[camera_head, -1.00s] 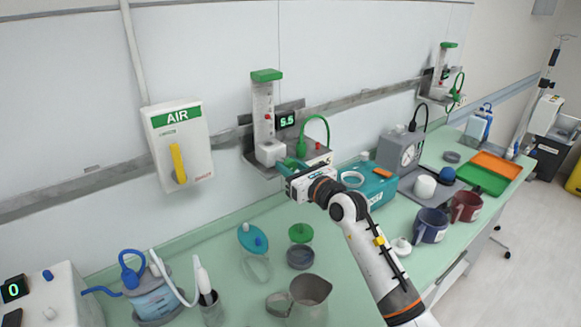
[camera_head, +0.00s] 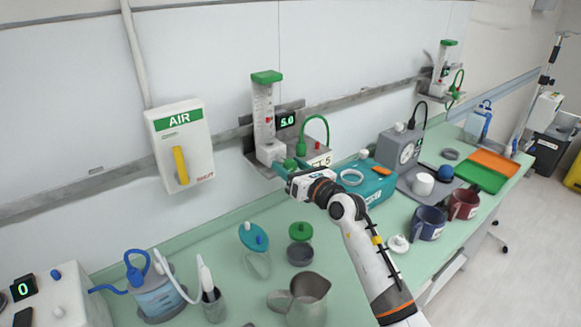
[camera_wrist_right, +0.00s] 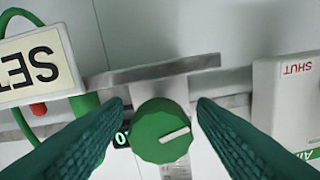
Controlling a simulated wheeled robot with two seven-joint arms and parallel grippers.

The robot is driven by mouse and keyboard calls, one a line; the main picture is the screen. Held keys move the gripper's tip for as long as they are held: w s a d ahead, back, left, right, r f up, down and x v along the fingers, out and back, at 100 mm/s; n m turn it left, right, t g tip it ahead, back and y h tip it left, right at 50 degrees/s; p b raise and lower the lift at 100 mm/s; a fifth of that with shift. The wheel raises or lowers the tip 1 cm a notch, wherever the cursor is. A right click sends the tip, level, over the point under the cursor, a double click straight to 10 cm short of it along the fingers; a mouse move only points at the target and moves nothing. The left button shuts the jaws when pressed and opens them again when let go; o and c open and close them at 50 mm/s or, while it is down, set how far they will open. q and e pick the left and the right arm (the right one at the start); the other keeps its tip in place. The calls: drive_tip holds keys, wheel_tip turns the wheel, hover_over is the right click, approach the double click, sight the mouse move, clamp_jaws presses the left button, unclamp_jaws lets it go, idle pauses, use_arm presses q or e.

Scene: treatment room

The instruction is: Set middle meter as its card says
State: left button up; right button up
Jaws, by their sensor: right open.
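The flowmeter (camera_head: 264,118) is a clear upright tube with a green cap on the wall rail. Its display (camera_head: 286,121) reads 5.0. Its card (camera_head: 322,161) is partly hidden behind my right arm in the head view, where "ET 5" shows; in the right wrist view the card (camera_wrist_right: 30,68) shows "SET" upside down, cut off by the frame edge. The green knob (camera_wrist_right: 160,130) has a pale pointer line. My right gripper (camera_head: 283,168) is at the knob, its dark green fingers (camera_wrist_right: 160,103) open on either side with gaps. My left gripper is out of view.
A white AIR box (camera_head: 180,145) with a yellow handle hangs left of the meter. A similar meter (camera_head: 444,70) is farther right. Below stand a metal jug (camera_head: 308,298), a teal case (camera_head: 372,188) and mugs (camera_head: 428,224). A green hose (camera_head: 315,120) loops beside the meter.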

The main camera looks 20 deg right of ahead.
drive_tip(key=b+v, duration=0.2)
drive_tip(key=v, duration=1)
idle(2.0)
